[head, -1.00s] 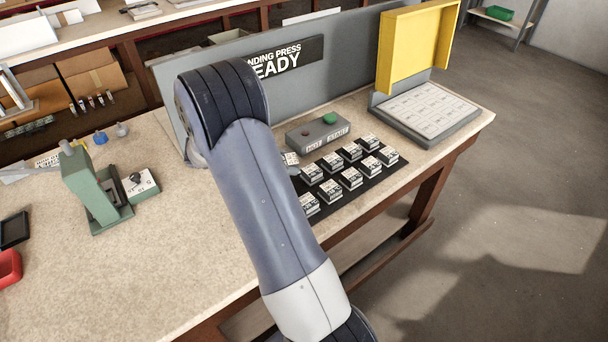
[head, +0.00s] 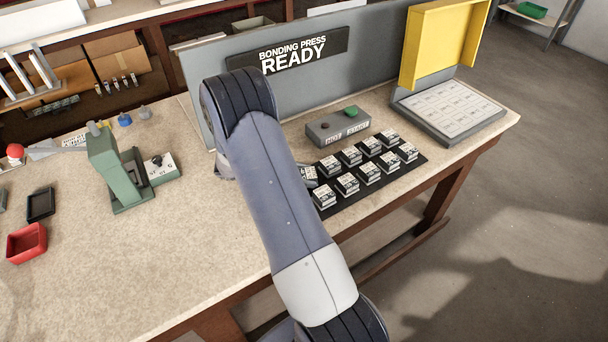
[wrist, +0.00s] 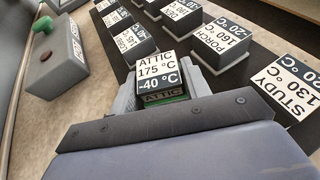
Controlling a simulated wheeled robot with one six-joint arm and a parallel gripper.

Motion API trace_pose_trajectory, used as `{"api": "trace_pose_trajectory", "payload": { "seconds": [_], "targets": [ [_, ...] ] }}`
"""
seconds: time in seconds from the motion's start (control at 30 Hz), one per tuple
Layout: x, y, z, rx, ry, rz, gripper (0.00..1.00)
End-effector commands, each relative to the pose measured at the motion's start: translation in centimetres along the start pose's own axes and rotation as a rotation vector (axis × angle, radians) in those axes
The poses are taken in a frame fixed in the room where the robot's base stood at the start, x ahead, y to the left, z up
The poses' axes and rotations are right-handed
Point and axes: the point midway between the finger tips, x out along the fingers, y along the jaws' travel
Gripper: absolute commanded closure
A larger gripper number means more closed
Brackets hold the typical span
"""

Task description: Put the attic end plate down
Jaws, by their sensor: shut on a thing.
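The attic end plate (wrist: 165,97) is a small dark piece with a green edge and the word ATTIC, low between the jaws in the wrist view. My gripper (wrist: 163,88) is shut on it. Directly beyond it is a block labelled ATTIC 175 °C -40 °C (wrist: 158,66), on the black mat. Plate and block look close together; I cannot tell whether the plate rests on anything. In the head view my arm hides the plate and most of the gripper; a labelled block (head: 309,174) peeks out beside the arm.
Several labelled blocks stand in rows on the black mat (head: 335,208), close beside the gripper. A grey box with red and green buttons (head: 338,129) is behind. The bonding press with yellow frame (head: 437,45) is right.

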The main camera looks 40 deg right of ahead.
Motion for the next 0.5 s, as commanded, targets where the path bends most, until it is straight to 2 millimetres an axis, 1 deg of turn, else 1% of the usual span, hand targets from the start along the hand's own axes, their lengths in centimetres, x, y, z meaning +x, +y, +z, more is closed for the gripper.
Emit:
{"api": "trace_pose_trajectory", "payload": {
  "seconds": [0.03, 0.07, 0.1, 0.3, 0.5],
  "targets": [
    [0.12, 0.0, -0.28, 0.0, 0.0, 0.0, 0.81],
    [0.06, 0.0, -0.16, 0.0, 0.0, 0.0, 0.53],
    [0.05, 0.0, -0.13, 0.0, 0.0, 0.0, 0.49],
    [0.05, 0.0, -0.12, 0.0, 0.0, 0.0, 0.33],
    [0.04, 0.0, -0.1, 0.0, 0.0, 0.0, 0.33]
  ]
}}
